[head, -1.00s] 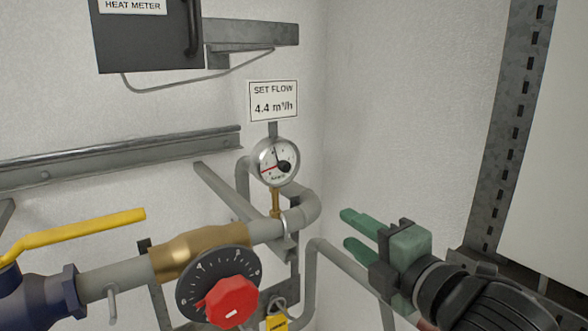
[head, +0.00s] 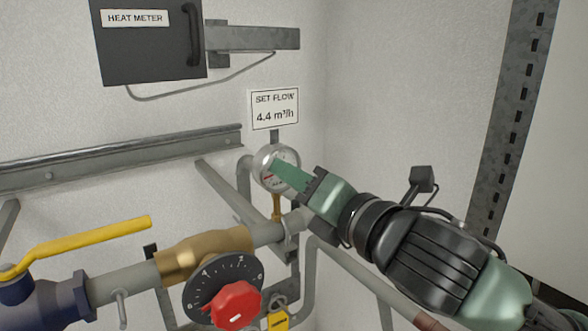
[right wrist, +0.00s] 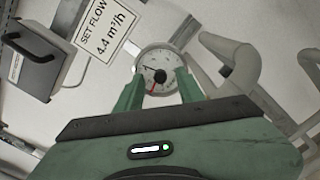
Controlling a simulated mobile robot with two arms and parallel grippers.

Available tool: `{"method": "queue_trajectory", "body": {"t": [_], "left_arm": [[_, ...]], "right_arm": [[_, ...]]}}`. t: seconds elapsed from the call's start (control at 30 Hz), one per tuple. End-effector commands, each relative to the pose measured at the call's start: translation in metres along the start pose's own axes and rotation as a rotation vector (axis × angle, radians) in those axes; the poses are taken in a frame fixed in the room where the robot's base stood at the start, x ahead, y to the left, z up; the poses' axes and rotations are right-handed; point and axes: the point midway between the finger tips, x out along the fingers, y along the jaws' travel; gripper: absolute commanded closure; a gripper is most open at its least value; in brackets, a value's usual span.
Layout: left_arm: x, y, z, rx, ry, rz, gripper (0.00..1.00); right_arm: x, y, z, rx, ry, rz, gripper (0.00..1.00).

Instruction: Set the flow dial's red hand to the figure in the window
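The flow dial is a round silver gauge (head: 262,163) on a brass stem. It also shows in the right wrist view (right wrist: 149,60), with a white face, a dark knob at the centre (right wrist: 160,75) and a short red hand (right wrist: 152,86) pointing down in that view. The sign above it (head: 274,109) reads SET FLOW 4.4 m³/h. My right gripper (head: 284,172) is in front of the gauge and covers much of its face. In the right wrist view its two green fingers (right wrist: 158,78) are apart, one on each side of the face, nothing held. Contact cannot be told. My left gripper is out of view.
A valve with a red knob (head: 236,304) on a black scale sits below left on the pipe. A yellow lever (head: 80,244), a yellow padlock (head: 278,320) and a grey bent pipe (head: 325,262) are nearby. The heat meter box (head: 150,50) hangs upper left.

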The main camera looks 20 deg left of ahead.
Motion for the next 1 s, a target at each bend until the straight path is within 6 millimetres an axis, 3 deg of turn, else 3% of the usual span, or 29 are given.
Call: {"method": "queue_trajectory", "body": {"t": [0.3, 0.33, 0.47, 1.0], "left_arm": [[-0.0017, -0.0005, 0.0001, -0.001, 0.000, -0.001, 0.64], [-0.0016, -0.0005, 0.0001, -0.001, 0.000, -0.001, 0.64], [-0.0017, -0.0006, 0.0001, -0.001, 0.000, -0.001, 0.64], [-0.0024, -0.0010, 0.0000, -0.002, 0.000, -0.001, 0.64]], "right_arm": [[0.0052, -0.0008, -0.0002, -0.001, -0.001, -0.001, 0.62], [0.0052, -0.0008, -0.0001, -0.001, -0.001, -0.001, 0.65], [0.0051, -0.0008, -0.0001, -0.001, -0.001, -0.001, 1.00], [0.0051, -0.0007, -0.0005, 0.107, 0.000, -0.001, 1.00]]}}
